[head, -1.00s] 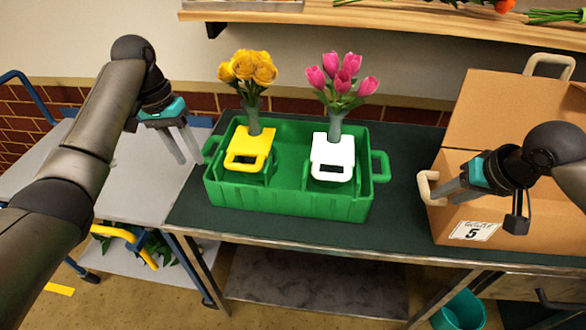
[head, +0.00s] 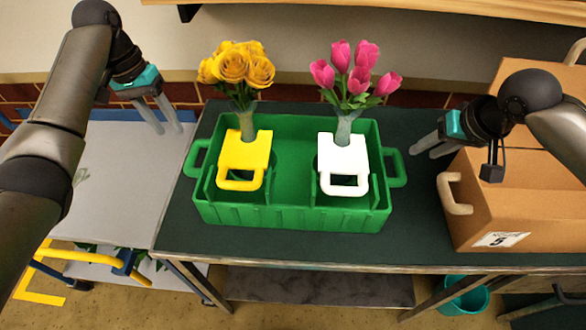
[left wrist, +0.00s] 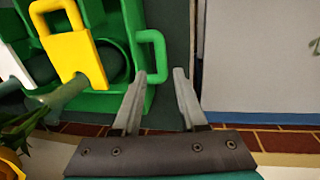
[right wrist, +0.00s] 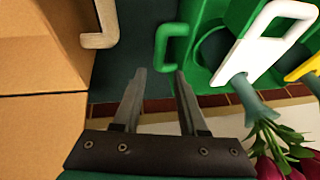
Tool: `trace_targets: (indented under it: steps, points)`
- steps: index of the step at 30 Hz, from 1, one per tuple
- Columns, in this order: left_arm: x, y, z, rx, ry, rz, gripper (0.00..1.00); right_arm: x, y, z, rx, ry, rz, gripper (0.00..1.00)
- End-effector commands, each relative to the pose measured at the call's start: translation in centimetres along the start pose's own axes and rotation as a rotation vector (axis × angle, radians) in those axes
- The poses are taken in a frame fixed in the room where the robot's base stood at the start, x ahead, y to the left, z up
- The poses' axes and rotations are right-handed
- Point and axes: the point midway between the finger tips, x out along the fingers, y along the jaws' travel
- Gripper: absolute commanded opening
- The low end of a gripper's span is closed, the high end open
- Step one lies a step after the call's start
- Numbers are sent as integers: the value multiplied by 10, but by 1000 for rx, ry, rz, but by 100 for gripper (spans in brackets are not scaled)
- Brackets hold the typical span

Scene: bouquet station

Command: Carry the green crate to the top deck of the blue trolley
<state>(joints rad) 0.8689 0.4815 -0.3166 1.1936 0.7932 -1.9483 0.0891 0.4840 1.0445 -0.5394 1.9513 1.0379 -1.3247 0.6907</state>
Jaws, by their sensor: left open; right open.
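The green crate (head: 290,214) stands on the dark workbench top, with a loop handle at each end. It holds a yellow-handled holder (head: 245,150) with yellow flowers (head: 240,70) and a white-handled holder (head: 342,155) with pink flowers (head: 352,75). My left gripper (head: 168,130) is open and empty, up and left of the crate's left handle (left wrist: 152,55). My right gripper (head: 425,152) is open and empty, right of and apart from the crate's right handle (right wrist: 171,45). The blue trolley's grey top deck (head: 115,190) is left of the bench and looks bare.
A cardboard box (head: 500,200) with a beige handle (head: 453,195) stands on the bench right of the crate, close to my right gripper. A wooden shelf (head: 400,8) runs above the back wall. A yellow bar (head: 75,255) shows at the trolley's lower side. A teal bin (head: 465,297) is below the bench.

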Motion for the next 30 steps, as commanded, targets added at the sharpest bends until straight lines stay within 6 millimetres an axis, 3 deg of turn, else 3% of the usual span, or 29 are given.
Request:
trace_targets:
  steps: [8, 21, 30]
  points:
    - [20, 0, 1, 0, -4, 0, 42, 19, -1, 0, 2, -2, -3, 42]
    - [99, 1, 1, -1, -3, 1, 42, 99, -1, 0, 2, -1, -2, 42]
    - [138, 0, 0, -2, -2, 0, 42, 138, -1, 0, 2, -1, -1, 42]
